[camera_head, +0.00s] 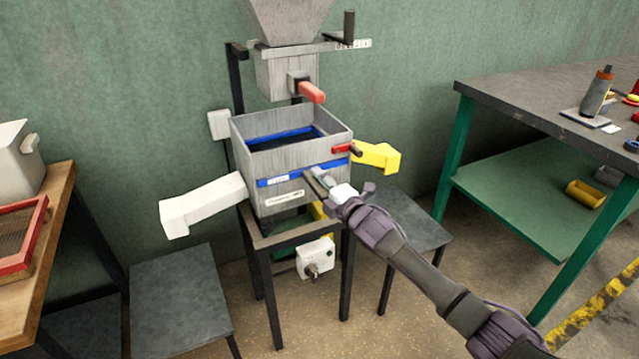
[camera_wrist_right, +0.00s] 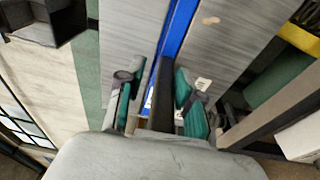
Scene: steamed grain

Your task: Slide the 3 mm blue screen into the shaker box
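The shaker box (camera_head: 300,157) is a grey open-topped box on a dark stand. The blue screen's front strip (camera_head: 275,181), with a small label, lies across the box's front wall. A blue frame edge (camera_head: 283,136) also shows inside the box. My right gripper (camera_head: 318,182) is at the right part of this strip. In the right wrist view, its fingers (camera_wrist_right: 160,95) stand apart on either side of a dark bar (camera_wrist_right: 160,90) at the blue strip (camera_wrist_right: 177,30). A gap shows left of the bar. My left gripper is not in view.
A red clamp handle (camera_head: 345,149) sits at the box's front right. A white spout (camera_head: 203,203) extends left and a yellow spout (camera_head: 380,157) right. A hopper (camera_head: 288,70) with a red handle hangs above. A red-framed screen (camera_head: 20,238) lies on the left wooden table.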

